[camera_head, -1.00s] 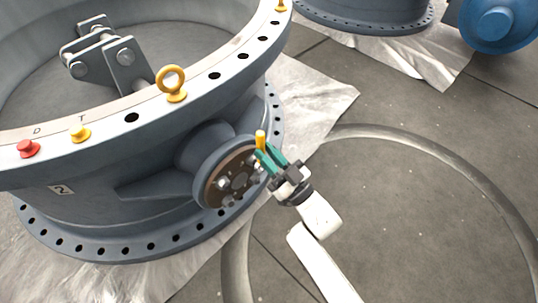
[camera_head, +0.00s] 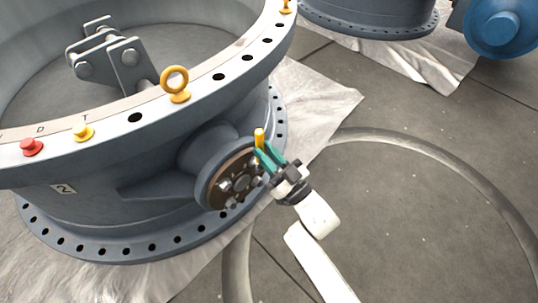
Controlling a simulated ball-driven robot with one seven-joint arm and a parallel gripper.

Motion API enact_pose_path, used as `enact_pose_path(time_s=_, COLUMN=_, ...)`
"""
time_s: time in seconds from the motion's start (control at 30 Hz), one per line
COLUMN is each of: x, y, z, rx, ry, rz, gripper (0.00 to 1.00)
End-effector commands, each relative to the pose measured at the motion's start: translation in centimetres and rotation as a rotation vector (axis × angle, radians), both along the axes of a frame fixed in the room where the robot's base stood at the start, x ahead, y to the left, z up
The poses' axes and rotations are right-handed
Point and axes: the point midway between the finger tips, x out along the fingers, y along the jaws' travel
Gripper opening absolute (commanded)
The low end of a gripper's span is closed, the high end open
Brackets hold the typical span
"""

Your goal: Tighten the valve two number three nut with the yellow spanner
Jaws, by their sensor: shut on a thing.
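Valve two (camera_head: 150,185) is the large grey ring-shaped body at the left, with a "2" label (camera_head: 63,189) on its side. Its side hub has a round brown plate (camera_head: 236,184) with several nuts around it. My gripper (camera_head: 266,156) is at the upper right edge of this plate, its green fingers shut on the yellow spanner (camera_head: 260,138). Only a short yellow end of the spanner shows above the fingers; the rest is hidden. I cannot tell whether the spanner sits on a nut, nor which nut is number three.
A yellow eyebolt (camera_head: 176,84), a yellow plug (camera_head: 83,132) and a red plug (camera_head: 32,147) stand on the valve's top rim. Another grey valve (camera_head: 375,18) and a blue part (camera_head: 501,30) are at the back right. The floor at right is clear, with a ring mark.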

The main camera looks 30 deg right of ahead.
Motion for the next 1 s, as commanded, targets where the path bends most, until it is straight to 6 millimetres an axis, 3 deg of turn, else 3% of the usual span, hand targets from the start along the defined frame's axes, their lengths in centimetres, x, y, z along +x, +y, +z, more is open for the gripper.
enact_pose_path(time_s=1.0, x=1.3, y=0.4, z=0.1, rx=0.0, ry=-0.001, rz=0.0, gripper=0.0)
